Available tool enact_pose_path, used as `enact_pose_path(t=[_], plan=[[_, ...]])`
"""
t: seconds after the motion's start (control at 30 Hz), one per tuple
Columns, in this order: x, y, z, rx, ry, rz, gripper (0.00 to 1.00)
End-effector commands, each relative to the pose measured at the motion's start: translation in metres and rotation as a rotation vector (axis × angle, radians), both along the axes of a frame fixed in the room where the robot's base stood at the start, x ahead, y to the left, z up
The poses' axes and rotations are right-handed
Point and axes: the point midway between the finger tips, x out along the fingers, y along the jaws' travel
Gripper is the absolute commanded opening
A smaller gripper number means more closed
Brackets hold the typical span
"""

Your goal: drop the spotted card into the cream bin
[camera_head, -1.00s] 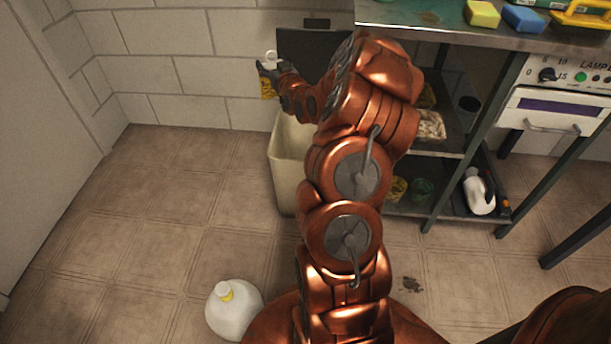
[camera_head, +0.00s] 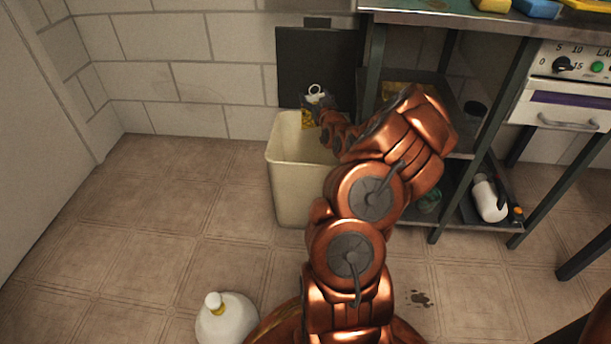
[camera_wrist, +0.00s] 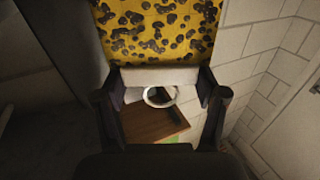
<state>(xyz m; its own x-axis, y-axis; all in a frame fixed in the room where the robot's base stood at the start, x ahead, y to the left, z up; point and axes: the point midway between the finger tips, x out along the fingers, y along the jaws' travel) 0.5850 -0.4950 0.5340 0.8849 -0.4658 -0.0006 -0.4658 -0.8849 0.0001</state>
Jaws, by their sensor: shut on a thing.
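The spotted card is yellow with dark spots and a pale end with a ring. It fills the top middle of the wrist view (camera_wrist: 158,30). In the head view a small yellow part of the card (camera_head: 307,119) hangs below my gripper (camera_head: 318,98). My gripper is shut on the card; both fingers show in the wrist view (camera_wrist: 160,88) at the sides of its pale end. The cream bin (camera_head: 292,185) stands on the floor against the wall. The card is over the back part of its opening. My arm hides the bin's right side.
A dark panel (camera_head: 298,62) is on the wall behind the bin. A metal bench (camera_head: 450,18) with shelves stands to the right. A white jug (camera_head: 226,318) is on the floor at front left. The tiled floor left of the bin is clear.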

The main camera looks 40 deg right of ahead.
Motion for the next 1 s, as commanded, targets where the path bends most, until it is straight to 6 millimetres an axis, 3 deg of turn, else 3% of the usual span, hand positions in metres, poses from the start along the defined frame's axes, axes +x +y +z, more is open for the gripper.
enact_pose_path(t=[0.4,0.73,0.77,1.0], plan=[[0.0,0.0,-0.042,-0.001,0.0,0.0,0.56],[0.0,0.0,-0.045,0.0,-0.001,0.0,0.56],[0.0,0.0,-0.045,0.0,-0.001,0.0,0.72],[0.0,0.0,-0.045,0.0,-0.001,0.0,0.97]])
